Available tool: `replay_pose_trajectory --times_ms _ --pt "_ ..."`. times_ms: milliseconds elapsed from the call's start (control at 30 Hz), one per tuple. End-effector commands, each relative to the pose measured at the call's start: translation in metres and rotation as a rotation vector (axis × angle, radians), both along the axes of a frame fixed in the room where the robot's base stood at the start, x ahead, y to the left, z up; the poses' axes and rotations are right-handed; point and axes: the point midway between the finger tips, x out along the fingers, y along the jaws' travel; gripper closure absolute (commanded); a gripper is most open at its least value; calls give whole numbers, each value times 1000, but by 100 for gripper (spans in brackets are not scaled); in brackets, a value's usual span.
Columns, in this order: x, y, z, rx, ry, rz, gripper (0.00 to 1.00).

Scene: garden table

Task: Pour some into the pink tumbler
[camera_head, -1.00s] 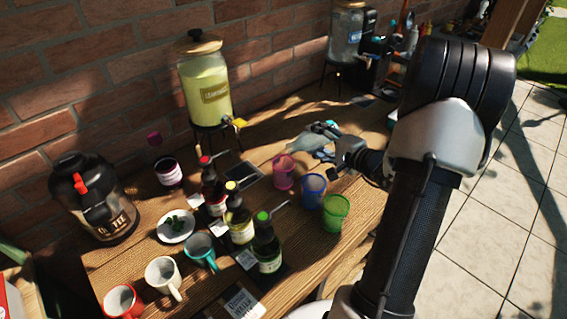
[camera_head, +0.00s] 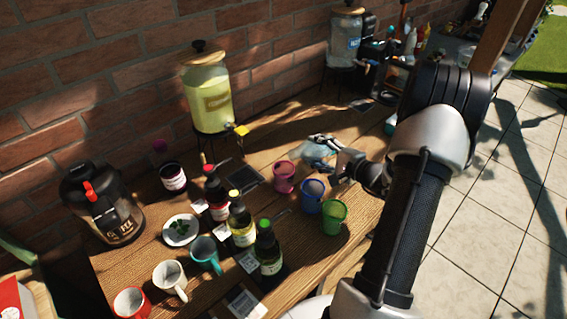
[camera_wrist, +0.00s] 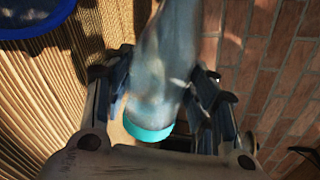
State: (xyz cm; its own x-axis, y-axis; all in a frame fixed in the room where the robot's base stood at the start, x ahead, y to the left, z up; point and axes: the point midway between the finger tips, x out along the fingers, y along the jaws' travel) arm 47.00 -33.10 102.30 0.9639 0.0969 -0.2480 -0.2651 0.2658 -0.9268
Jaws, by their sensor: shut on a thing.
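The pink tumbler (camera_head: 284,178) stands upright on the wooden table, at the back of a row with a blue tumbler (camera_head: 312,198) and a green tumbler (camera_head: 333,217). My gripper (camera_head: 328,152) is shut on a see-through, bluish vessel (camera_head: 317,153), which is behind and to the right of the pink tumbler in the head view. In the wrist view the vessel (camera_wrist: 165,70) lies between both fingers and has a teal end (camera_wrist: 148,132). I see no stream, and what is inside the pink tumbler cannot be made out.
A lemonade dispenser (camera_head: 210,95) and a water dispenser (camera_head: 345,40) stand along the brick wall. Several syrup bottles (camera_head: 241,220) and mugs (camera_head: 206,256) are left of the tumblers. A dark coaster (camera_head: 243,175) lies left of the pink tumbler. A black jug (camera_head: 103,205) stands far left.

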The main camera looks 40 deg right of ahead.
Motion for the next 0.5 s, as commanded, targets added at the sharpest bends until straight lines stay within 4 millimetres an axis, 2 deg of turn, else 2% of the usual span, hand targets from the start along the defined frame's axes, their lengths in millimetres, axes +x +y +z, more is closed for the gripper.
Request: replay_pose_trajectory --times_ms 200,500 --pt "0 0 -15 143 0 0 93" --pt "0 1 -16 186 2 0 93"
